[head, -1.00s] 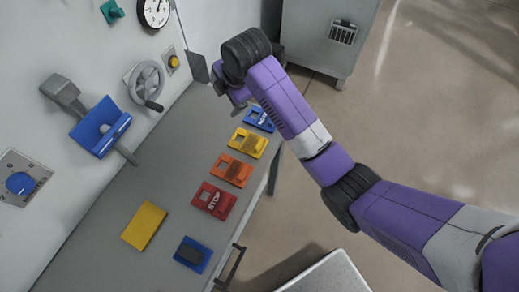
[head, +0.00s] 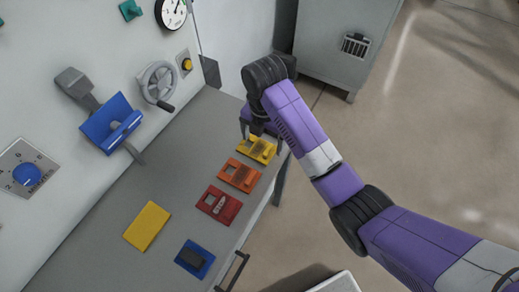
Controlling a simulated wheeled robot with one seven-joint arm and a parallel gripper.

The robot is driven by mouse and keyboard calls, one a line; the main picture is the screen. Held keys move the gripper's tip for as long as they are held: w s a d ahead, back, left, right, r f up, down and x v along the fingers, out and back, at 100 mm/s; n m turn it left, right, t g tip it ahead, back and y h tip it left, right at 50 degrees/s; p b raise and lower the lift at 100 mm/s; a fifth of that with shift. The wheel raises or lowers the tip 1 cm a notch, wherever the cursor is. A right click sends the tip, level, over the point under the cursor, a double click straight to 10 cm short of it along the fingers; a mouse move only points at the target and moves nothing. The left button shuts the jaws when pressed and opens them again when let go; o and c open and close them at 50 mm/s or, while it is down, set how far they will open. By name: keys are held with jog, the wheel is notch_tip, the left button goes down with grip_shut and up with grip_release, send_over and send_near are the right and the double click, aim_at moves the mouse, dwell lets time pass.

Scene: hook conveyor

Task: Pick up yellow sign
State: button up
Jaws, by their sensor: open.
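A yellow sign (head: 257,149) lies on the grey table at the far end of a row of coloured signs. It has a raised grip and a darker patch. My gripper (head: 260,137) is open, pointing down right at the yellow sign, and covers its far edge. I cannot tell whether the fingers touch it. A plain yellow slab (head: 147,226) lies apart at the near left of the table.
An orange sign (head: 240,175) and a red sign (head: 219,205) lie nearer in the row. A blue piece with a dark block (head: 195,259) lies at the front. The wall panel carries a blue-plated lever (head: 111,124) and a handwheel (head: 157,83).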

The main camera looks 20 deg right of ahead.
jog(key=shift+f, duration=1.85)
jog(key=c, duration=1.5)
jog(key=shift+o, duration=0.2)
jog(key=shift+r, duration=0.1)
jog(key=shift+w+r, duration=0.1)
jog(key=shift+r, duration=0.4)
notch_tip(320, 180, up, 15)
jog(key=p, duration=0.9)
notch_tip(320, 180, up, 4)
send_over(262, 150)
jog(key=shift+f+b, duration=0.1)
jog(key=shift+b, duration=0.25)
